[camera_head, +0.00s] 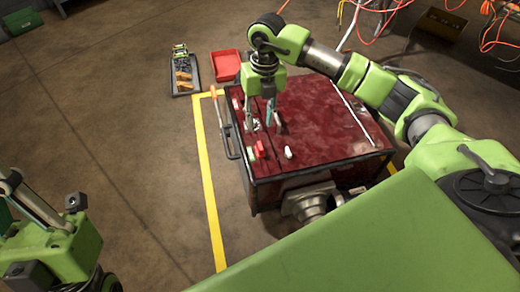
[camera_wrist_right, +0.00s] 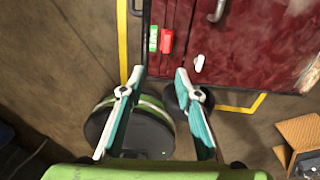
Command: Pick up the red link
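The red link (camera_head: 259,148) is a small red piece lying on the dark red top of the cabinet (camera_head: 325,115), near its left edge. It also shows in the right wrist view (camera_wrist_right: 167,41), beside a small green piece (camera_wrist_right: 153,38). My right gripper (camera_head: 262,127) is over the left part of the cabinet top, a little behind the link in the head view. In the right wrist view its two fingers (camera_wrist_right: 158,78) are apart with nothing between them, and the link is beyond their tips. My left arm shows at the lower left, but its fingers are out of view.
A small white piece (camera_head: 289,152) lies right of the link. A red bin (camera_head: 225,66) and a black tray (camera_head: 185,75) stand on the floor behind. Yellow tape (camera_head: 207,190) marks open floor at left.

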